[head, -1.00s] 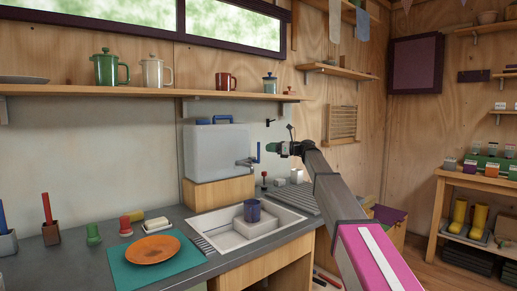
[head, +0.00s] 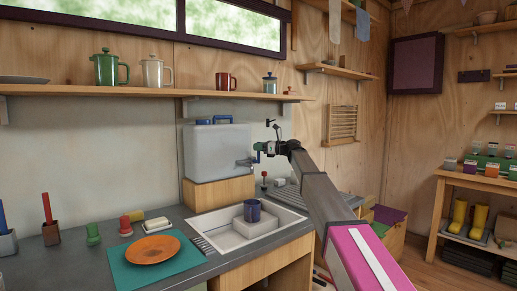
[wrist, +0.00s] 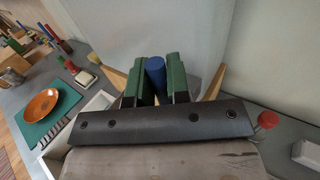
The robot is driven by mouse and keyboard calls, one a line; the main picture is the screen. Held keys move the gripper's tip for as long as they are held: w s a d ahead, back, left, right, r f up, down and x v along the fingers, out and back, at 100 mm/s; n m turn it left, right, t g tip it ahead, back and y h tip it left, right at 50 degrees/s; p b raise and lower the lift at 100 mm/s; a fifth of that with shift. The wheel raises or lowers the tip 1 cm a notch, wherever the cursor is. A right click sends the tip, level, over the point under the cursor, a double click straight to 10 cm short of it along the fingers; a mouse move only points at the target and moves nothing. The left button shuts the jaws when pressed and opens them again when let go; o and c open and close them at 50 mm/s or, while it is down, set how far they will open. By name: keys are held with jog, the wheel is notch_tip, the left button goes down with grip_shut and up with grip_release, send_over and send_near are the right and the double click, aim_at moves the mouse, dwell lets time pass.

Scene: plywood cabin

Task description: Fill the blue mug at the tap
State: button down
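The blue mug (head: 252,211) stands upright on a pale block (head: 256,228) in the sink (head: 283,221). The tap (head: 243,163) juts from the front of the grey water container (head: 215,153), above the mug in the picture. I see no water running, and the mug's inside is not clear. My gripper (head: 258,148) is at the tap's blue lever, largely covering it in the head view. In the wrist view the blue lever (wrist: 156,76) stands between the green fingers of my gripper (wrist: 157,75), with hardly any gap; a firm grip cannot be made out.
An orange plate (head: 153,249) lies on a green mat (head: 122,277) left of the sink. A red-topped item (head: 264,177) stands right of the tap. A shelf (head: 130,91) with pots and mugs runs above. The wall is close behind the container.

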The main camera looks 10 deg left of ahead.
jog(key=m+y, duration=0.1)
jog(key=w+d+m, duration=0.1)
jog(key=shift+w+d+f+m+t+y, duration=0.15)
jog(key=shift+w+d+m+t+y, duration=0.15)
jog(key=shift+m+y, duration=0.1)
jog(key=c, duration=1.1)
grip_release()
jog(key=v, duration=1)
jog(key=shift+d, duration=0.35)
